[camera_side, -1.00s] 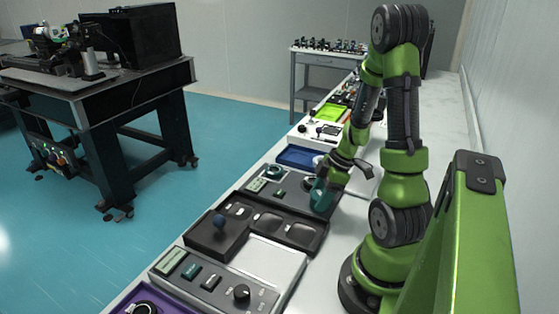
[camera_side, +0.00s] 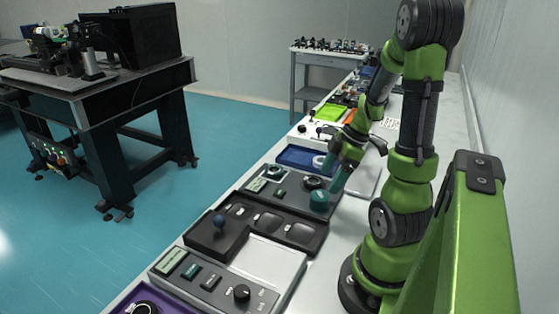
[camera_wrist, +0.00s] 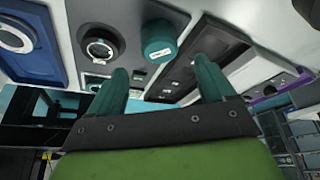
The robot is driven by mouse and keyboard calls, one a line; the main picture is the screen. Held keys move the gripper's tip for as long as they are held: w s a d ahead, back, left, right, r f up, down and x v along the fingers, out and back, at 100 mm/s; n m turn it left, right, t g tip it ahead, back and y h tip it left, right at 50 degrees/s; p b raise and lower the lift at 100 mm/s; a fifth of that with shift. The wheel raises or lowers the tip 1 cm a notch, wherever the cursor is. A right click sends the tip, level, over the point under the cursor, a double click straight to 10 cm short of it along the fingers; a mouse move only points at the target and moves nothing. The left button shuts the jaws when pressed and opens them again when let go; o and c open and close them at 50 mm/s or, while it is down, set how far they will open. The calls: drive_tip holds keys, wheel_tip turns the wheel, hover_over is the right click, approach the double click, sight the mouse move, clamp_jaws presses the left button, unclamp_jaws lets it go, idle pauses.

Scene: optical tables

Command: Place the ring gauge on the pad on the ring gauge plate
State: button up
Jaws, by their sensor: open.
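A blue tray (camera_side: 294,155) holds a pale ring (camera_side: 320,161) at its right end; the ring (camera_wrist: 14,37) also shows in the wrist view. On the grey panel next to it sit a dark ring-shaped part (camera_side: 313,183) with a round centre (camera_wrist: 100,49) and a labelled teal cylinder (camera_side: 319,200), also in the wrist view (camera_wrist: 158,40). I cannot tell for sure which is the ring gauge, or which is its pad and plate. My gripper (camera_wrist: 161,68) is open and empty, its teal fingers apart. In the side view my gripper (camera_side: 338,180) is just above and right of the cylinder.
A black compartment tray (camera_side: 268,222) with a blue-knobbed part (camera_side: 219,222) lies nearer the camera. A grey control box (camera_side: 215,283) stands in front of it. Beyond the blue tray are a white panel and a lime-green tray (camera_side: 329,112). The bench to the right is partly clear.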

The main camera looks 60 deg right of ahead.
drive_tip(key=w+a+r+m+t, duration=0.1)
drive_tip(key=a+r+m, duration=0.4)
drive_tip(key=a, duration=0.7)
drive_tip(key=w+a+r+m+t, duration=0.2)
drive_tip(key=w+a+r+m, duration=0.2)
drive_tip(key=a+r, duration=0.6)
drive_tip(key=shift+a+r+m+h, duration=0.15)
drive_tip(key=shift+a+m+h, duration=0.15)
drive_tip(key=shift+a+m, duration=0.7)
